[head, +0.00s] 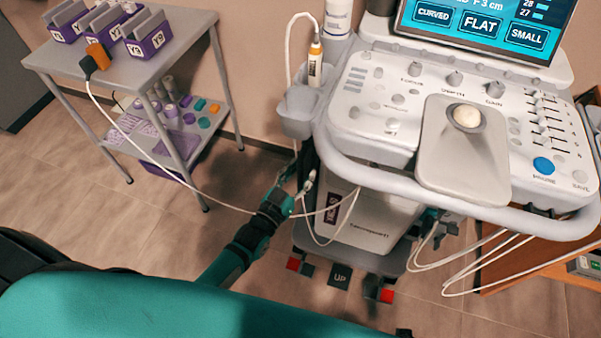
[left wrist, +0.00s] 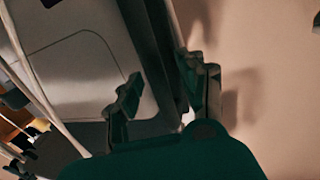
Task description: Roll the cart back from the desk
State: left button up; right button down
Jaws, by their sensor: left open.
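The ultrasound cart (head: 345,225) stands at the right, with a white control console and a thick pale front handle (head: 375,180). Dark red-marked pedals and an UP plate show at its foot. My left gripper (head: 297,182) is below the console's left corner, beside the cart body; a white cable passes by it. In the left wrist view my left gripper (left wrist: 166,92) is open. A dark upright edge of the cart (left wrist: 148,40) shows between its fingers; I cannot tell whether they touch it. The brown wooden desk (head: 545,255) is partly hidden behind the cart's right side. My right gripper is not in view.
A grey shelf trolley (head: 180,60) with purple boxes stands at the left. A white cable (head: 180,182) runs from its orange-and-black plug towards the cart. More cables hang in loops below the console at right. Bare floor (head: 100,220) lies between the trolley and my body.

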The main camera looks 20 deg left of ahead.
pick_arm(q)
grip_shut()
dwell(0.3)
jog(key=shift+f, duration=0.15)
dwell(0.3)
